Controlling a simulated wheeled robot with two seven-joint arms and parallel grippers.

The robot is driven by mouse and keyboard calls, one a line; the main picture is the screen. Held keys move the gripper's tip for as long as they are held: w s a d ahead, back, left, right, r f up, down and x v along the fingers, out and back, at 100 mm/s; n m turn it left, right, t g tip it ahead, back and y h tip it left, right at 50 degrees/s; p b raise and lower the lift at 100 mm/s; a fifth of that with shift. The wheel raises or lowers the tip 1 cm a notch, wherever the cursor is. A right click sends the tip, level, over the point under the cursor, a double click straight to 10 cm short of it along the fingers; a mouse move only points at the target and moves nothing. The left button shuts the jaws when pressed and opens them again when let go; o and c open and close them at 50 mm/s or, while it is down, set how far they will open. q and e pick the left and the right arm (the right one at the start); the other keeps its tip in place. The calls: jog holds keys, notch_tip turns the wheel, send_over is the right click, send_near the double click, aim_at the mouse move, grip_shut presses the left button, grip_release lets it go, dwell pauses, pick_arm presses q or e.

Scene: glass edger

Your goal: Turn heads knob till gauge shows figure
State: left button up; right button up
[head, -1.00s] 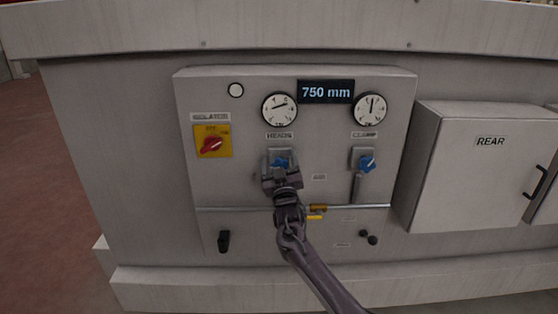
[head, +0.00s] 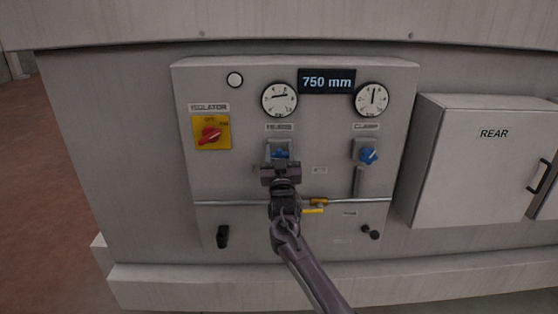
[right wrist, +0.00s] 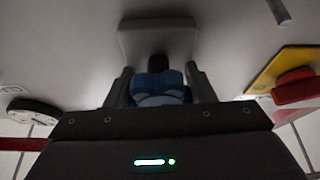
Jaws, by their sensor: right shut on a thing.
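The blue heads knob (head: 280,153) sits on a grey plate under the HEADS label, partly hidden by my right gripper (head: 281,167). My right gripper is shut on the knob; in the right wrist view the blue knob (right wrist: 158,89) lies between the two fingers (right wrist: 158,92). The heads gauge (head: 280,99) is a white dial with a black rim above the knob. Its needle lies nearly level, slightly raised at the right; its figures are too small to read surely. My left gripper is not in view.
A display (head: 326,81) reads 750 mm. The clamp gauge (head: 371,100) and blue clamp knob (head: 368,155) are to the right. A red isolator switch (head: 209,135) on yellow is left. A pipe with a yellow-handled valve (head: 314,210) runs below. The REAR box (head: 480,165) juts out right.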

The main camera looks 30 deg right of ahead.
jog(key=m+g+h+b, duration=0.1)
jog(key=m+b, duration=0.1)
jog(key=m+g+h+b, duration=0.1)
jog(key=m+b, duration=0.1)
jog(key=m, duration=0.1)
jog(key=m+h+b, duration=0.1)
jog(key=m+b, duration=0.1)
jog(key=m, duration=0.1)
jog(key=shift+s+d+f+g+b, duration=0.1)
jog(key=shift+f+g+b, duration=0.25)
jog(key=shift+f+g, duration=0.05)
jog(key=shift+d+r+m+g+h+b, duration=0.1)
jog(key=shift+m+g+h+b, duration=0.4)
jog(key=shift+m+b, duration=0.65)
jog(key=shift+d+m+g+h+b, duration=0.1)
jog(key=shift+m+g+h+b, duration=0.4)
jog(key=shift+m, duration=1.15)
jog(key=shift+g+y, duration=0.3)
jog(key=o, duration=1)
jog(key=shift+s+r, duration=0.1)
